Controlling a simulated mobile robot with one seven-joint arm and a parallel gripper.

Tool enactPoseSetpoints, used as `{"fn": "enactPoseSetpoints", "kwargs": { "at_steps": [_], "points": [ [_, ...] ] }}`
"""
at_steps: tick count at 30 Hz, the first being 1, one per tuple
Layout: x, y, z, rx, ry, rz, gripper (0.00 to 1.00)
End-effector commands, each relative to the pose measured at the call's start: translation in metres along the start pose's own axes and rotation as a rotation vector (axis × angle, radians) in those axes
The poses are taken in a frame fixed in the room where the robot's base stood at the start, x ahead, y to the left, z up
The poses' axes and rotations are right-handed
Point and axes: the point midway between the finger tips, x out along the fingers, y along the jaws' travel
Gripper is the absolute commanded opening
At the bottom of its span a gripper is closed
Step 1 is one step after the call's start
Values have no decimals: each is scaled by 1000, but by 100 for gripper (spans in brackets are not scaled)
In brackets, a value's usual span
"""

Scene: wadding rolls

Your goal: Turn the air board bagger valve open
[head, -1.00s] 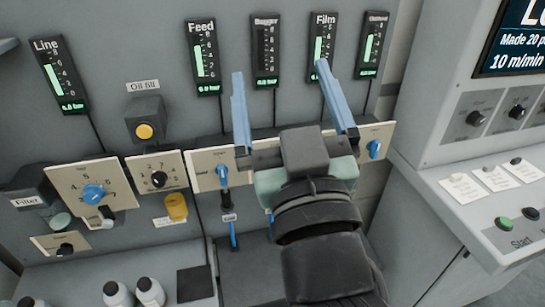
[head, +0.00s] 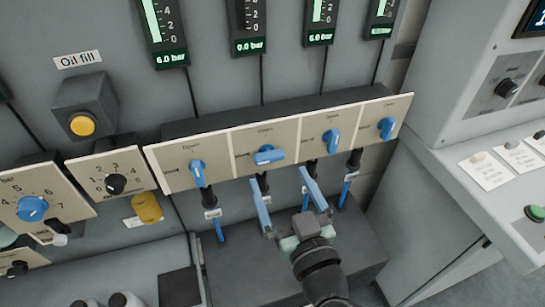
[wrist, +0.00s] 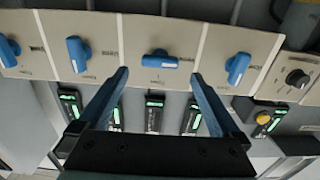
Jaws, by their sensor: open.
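The air board has a row of blue valve handles on cream plates. The bagger valve handle (head: 269,155), second from left, lies crosswise, while its neighbours stand roughly upright. The gauge (head: 248,46) above it reads 0.0 bar. My gripper (head: 279,174) is open and empty, its blue fingers spread just below the bagger valve and the valve to its right in the head view. In the wrist view the crosswise bagger handle (wrist: 160,60) shows between the open fingertips of my gripper (wrist: 160,74). I see no contact with it.
Neighbouring handles sit close by on the left (head: 197,173) and right (head: 332,141), with another at the far right (head: 387,127). Hoses with blue ends hang below the plates. A yellow oil fill button (head: 82,125) is at left, and a control console (head: 480,120) at right.

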Motion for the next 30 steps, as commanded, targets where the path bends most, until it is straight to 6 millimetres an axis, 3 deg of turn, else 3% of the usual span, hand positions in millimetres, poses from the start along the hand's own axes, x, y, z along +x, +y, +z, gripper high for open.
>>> {"fn": "enactPoseSetpoints", "kwargs": {
  "at_steps": [3, 9, 21, 23, 30],
  "points": [
    [24, 0, -3, 0, 0, -2, 100],
    [48, 0, -1, 0, 0, -1, 100],
    [55, 0, 0, 0, -1, 0, 100],
    [55, 0, 0, 0, -1, 0, 93],
    [55, 0, 0, 0, 0, 0, 50]
  ]
}}
